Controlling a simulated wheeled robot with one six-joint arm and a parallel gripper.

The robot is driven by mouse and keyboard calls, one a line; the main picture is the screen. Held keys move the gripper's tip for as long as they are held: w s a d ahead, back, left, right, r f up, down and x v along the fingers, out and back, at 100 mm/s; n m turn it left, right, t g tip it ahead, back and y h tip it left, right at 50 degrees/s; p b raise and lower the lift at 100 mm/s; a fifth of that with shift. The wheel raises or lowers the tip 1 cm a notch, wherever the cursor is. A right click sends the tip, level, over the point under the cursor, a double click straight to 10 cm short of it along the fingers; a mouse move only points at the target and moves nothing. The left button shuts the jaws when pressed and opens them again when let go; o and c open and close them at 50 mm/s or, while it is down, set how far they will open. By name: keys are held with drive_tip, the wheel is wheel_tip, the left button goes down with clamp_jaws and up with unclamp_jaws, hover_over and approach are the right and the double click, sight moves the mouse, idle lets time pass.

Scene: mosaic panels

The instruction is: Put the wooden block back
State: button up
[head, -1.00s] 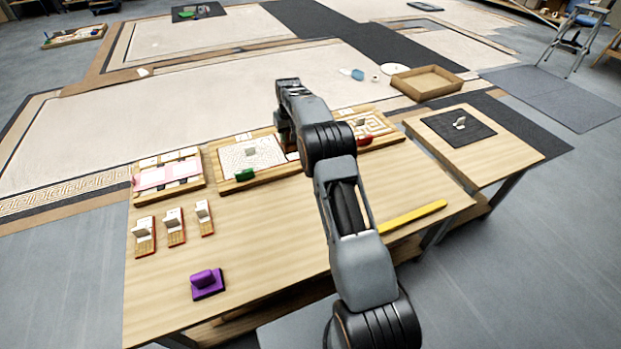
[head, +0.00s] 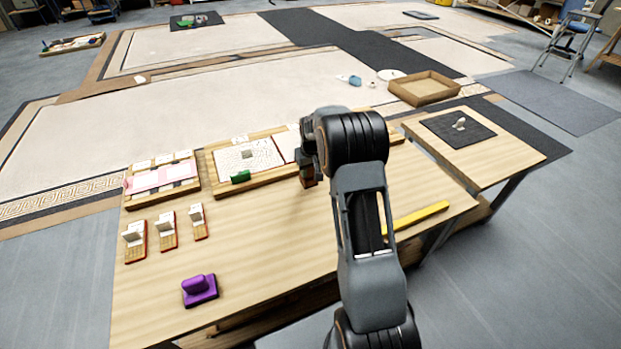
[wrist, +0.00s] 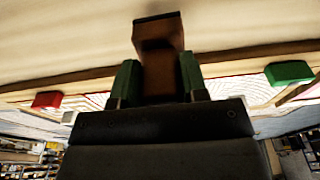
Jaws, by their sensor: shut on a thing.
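The brown wooden block (wrist: 159,42) is between the two green-padded fingers of my gripper (wrist: 157,80) in the wrist view, its end standing out past the fingertips. My gripper is shut on it. In the head view my gripper (head: 308,168) hangs over the wooden table (head: 250,235), just in front of the maze boards. My own arm hides much of it there, and I cannot tell the height of the block above the table.
A maze board with a green block (head: 240,176) lies behind left; a red block (wrist: 47,99) shows in the wrist view. Left are a pink-striped panel (head: 160,178), several small red-edged pieces (head: 167,230) and a purple handled block (head: 199,289). A yellow bar (head: 420,214) lies right. The front middle is clear.

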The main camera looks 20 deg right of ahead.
sight(311, 177)
drive_tip(key=shift+s+f+b, duration=0.15)
drive_tip(key=shift+f+b, duration=0.15)
drive_tip(key=shift+f, duration=1.4)
drive_tip(key=shift+f, duration=0.1)
drive_tip(key=shift+f, duration=0.1)
drive_tip(key=o, duration=0.9)
